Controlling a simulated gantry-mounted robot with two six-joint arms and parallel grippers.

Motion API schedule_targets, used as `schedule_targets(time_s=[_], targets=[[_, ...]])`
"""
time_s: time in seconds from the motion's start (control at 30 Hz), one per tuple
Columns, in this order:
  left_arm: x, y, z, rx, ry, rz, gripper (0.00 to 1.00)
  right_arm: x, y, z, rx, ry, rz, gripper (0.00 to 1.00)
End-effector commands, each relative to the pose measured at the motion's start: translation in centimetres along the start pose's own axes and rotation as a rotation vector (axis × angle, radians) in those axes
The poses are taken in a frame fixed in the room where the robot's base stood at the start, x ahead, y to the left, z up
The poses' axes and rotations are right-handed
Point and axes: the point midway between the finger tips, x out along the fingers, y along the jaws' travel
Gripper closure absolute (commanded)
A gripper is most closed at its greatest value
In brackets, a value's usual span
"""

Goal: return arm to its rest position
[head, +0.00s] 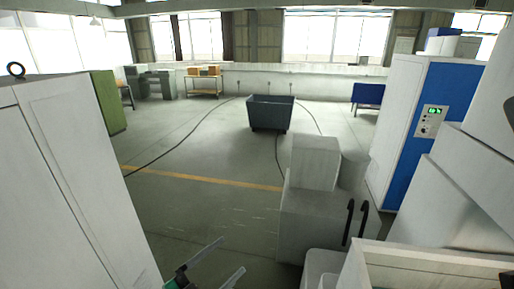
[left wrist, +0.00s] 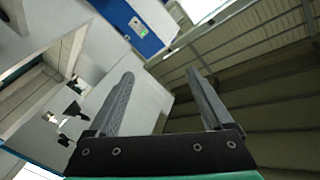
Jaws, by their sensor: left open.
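My left gripper (head: 212,268) shows at the bottom of the head view, low and left of centre. Its two grey fingers are spread apart with nothing between them. In the left wrist view the same open fingers (left wrist: 160,100) point up past a white machine body and a ribbed dark surface. The left wrist picture is strongly tilted. My right gripper cannot be made out in either view.
A white cabinet (head: 60,180) stands close on the left. White machine blocks (head: 315,163) and a blue-and-white cabinet (head: 400,125) stand on the right. A dark bin (head: 270,114) is on the floor ahead. Cables cross the open floor (head: 195,150).

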Motion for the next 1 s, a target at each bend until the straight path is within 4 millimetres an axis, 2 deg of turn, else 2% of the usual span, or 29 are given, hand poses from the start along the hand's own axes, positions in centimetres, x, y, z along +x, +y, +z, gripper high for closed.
schedule_targets(time_s=[0.03,0.13,0.2,0.27,0.3,0.37,0.4,0.47,0.5,0.6,0.77,1.0], targets=[[0.2,-2.5,-3.9,0.073,0.037,-0.036,0.16,0.7,0.0,-0.7,0.000,0.000,0.000,1.00],[-0.6,-7.5,-11.1,0.207,0.085,-0.154,0.16,1.4,0.0,-1.3,0.000,0.000,0.000,1.00],[-2.1,-10.9,-16.2,0.245,0.119,-0.261,0.16,1.7,0.0,-1.6,0.000,0.000,0.000,1.00],[-4.0,-13.6,-20.3,0.243,0.156,-0.362,0.16,2.0,0.0,-1.9,0.000,0.000,0.000,1.00],[-5.7,-15.3,-23.0,0.230,0.187,-0.433,0.16,2.2,0.0,-2.0,0.000,0.000,0.000,1.00],[-8.6,-17.5,-26.9,0.190,0.245,-0.544,0.16,2.4,0.0,-2.2,0.000,0.000,0.000,1.00],[-10.8,-18.8,-29.1,0.148,0.294,-0.616,0.16,2.5,0.0,-2.3,0.000,0.000,0.000,1.00],[-14.4,-20.3,-31.7,0.061,0.378,-0.719,0.16,2.5,0.0,-2.3,0.000,0.000,0.000,1.00],[-16.9,-21.0,-32.9,-0.011,0.440,-0.780,0.16,2.4,0.0,-2.2,0.000,0.000,0.000,1.00],[-19.9,-21.8,-33.2,-0.183,0.542,-0.843,0.16,2.4,0.0,-2.2,0.000,0.000,0.000,1.00],[-20.1,-22.1,-33.0,-0.340,0.609,-0.817,0.16,2.4,0.0,-2.2,0.000,0.000,0.000,1.00],[-20.0,-22.1,-32.9,-0.353,0.613,-0.811,0.16,2.4,0.0,-2.2,0.000,0.000,0.000,1.00]])
